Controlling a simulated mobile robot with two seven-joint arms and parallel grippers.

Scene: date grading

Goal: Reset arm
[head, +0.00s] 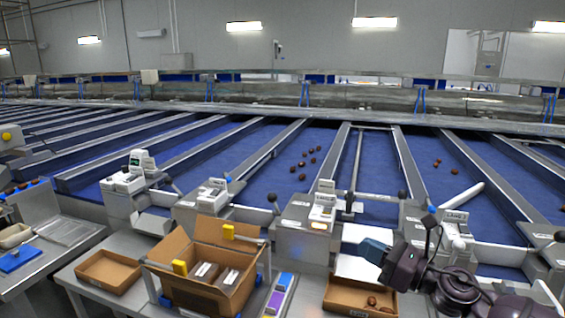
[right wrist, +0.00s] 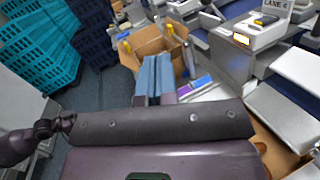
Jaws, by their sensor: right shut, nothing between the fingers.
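My right gripper (head: 374,251) shows in the head view at lower right, with its dark purple arm coming in from the right. It is held above the bench, up and right of a shallow cardboard tray (head: 343,297) with a few dates (head: 372,301). In the right wrist view its blue fingers (right wrist: 153,77) are together, with nothing between them. Beyond the fingers in that view is the open cardboard box (right wrist: 150,42). My left gripper is not in view.
The open cardboard box (head: 237,260) stands on the bench, left of the gripper. A shallow empty tray (head: 108,271) lies further left. Blue conveyor lanes (head: 280,182) with scattered dates run behind the bench. Teal stacked crates (right wrist: 38,50) stand at the left in the wrist view.

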